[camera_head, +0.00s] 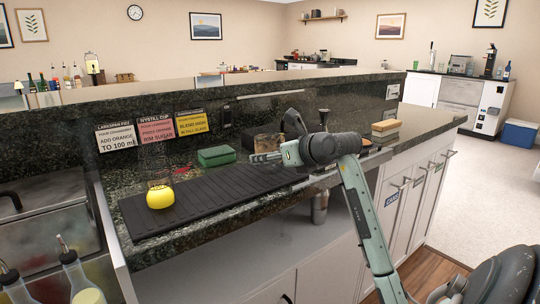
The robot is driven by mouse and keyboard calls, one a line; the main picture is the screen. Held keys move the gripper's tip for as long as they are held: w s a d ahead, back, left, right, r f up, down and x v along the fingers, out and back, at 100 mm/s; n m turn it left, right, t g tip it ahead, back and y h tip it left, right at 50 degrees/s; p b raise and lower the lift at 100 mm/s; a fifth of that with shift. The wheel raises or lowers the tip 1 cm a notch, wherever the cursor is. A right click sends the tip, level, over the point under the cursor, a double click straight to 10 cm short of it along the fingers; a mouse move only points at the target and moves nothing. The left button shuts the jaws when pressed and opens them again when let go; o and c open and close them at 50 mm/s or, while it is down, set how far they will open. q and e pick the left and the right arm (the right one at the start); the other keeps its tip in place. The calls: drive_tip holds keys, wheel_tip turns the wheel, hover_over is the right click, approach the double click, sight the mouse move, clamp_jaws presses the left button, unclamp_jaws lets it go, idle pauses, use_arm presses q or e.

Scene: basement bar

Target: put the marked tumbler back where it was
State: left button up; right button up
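A faint clear glass-like shape (154,160) stands just behind a round yellow object (160,196) on the black ribbed bar mat (215,196). I cannot make out any mark on it, so I cannot tell whether it is the marked tumbler. My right arm reaches in from the lower right. My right gripper (262,157) points left, low over the back right part of the mat. Its fingers are small, and I see nothing clearly held between them. My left gripper is not in view.
Note cards (156,131) lean along the raised back ledge. A green block (216,156) and a dark box (262,139) stand behind the mat. A sponge-like stack (385,130) is at the right. Bottles (80,278) stand at the lower left. The mat's middle is clear.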

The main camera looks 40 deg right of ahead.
drive_tip(key=o, duration=1.4)
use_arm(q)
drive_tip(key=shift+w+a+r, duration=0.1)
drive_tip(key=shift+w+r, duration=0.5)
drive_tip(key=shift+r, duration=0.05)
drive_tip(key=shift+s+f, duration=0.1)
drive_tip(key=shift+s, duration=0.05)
